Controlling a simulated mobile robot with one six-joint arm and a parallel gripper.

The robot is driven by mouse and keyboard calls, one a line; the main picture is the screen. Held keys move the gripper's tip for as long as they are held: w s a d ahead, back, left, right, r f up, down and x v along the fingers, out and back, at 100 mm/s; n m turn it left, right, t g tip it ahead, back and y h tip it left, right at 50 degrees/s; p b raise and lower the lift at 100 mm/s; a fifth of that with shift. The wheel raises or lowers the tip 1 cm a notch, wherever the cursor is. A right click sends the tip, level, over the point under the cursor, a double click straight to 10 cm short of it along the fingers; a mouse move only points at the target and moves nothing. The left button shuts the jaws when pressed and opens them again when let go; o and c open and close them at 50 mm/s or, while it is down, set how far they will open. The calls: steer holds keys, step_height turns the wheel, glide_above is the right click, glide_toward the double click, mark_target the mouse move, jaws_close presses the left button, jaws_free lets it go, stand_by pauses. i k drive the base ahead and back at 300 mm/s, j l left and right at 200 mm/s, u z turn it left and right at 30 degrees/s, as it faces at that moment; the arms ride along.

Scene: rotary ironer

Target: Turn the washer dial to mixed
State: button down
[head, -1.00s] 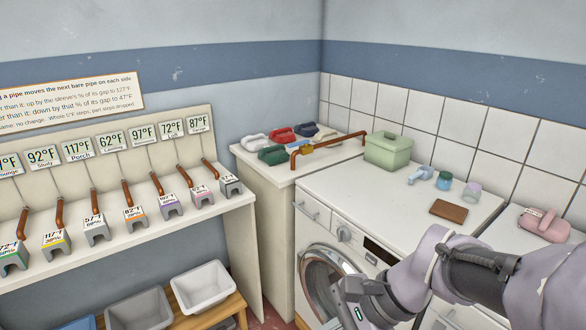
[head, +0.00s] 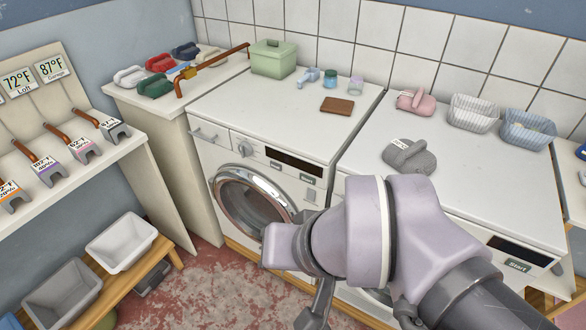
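The washer (head: 222,172) is the white front-loading machine with a round door (head: 253,203), left of centre in the head view. Its dial (head: 244,148) is a small round grey knob on the front panel, above the door and left of the dark display (head: 294,163). The dial's marks are too small to read. My arm crosses the lower right of the view, in front of the machines. My gripper (head: 312,310) shows only in part at the bottom edge, below and right of the dial and apart from it. Its fingers cannot be made out.
A green box (head: 272,58), small jars and a brown wallet-like block (head: 337,106) stand on the washer. A second machine (head: 470,195) at right carries a grey iron-shaped thing (head: 409,157) and baskets. A wooden bench (head: 135,274) with bins stands at left. Red floor is open before the washer.

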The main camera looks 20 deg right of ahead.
mark_target(244, 148)
steer(key=i+l, duration=0.35)
steer(key=i, duration=0.15)
steer(key=i+l, duration=0.35)
steer(key=i, duration=0.15)
steer(key=j+u, duration=0.05)
